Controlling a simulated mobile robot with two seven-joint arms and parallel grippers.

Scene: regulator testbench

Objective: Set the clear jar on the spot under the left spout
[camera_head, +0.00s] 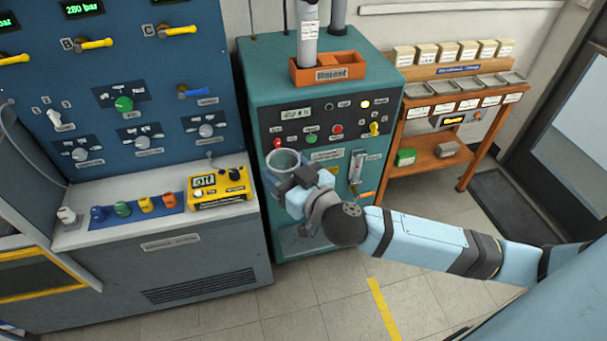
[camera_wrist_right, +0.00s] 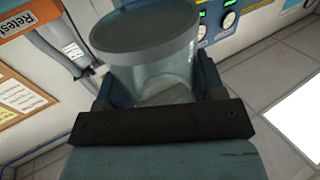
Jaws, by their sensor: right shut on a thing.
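The clear jar (camera_head: 284,159) is held by my right gripper (camera_head: 291,177) in front of the teal cabinet (camera_head: 262,88), near its left edge. In the right wrist view the jar (camera_wrist_right: 165,75) is see-through with a grey round top, and it stands between the two dark fingers of the right gripper (camera_wrist_right: 158,92), which are shut on it. I cannot make out the left spout or the spot under it; the jar, gripper and forearm cover part of the cabinet's lower front. My left gripper is not in view.
A blue console (camera_head: 130,75) with a ledge stands left; a yellow meter (camera_head: 217,188) sits on the ledge. An orange Retest bin (camera_head: 328,68) is on the cabinet. A wooden rack (camera_head: 435,135) with small boxes stands right. The floor in front (camera_head: 320,310) is clear.

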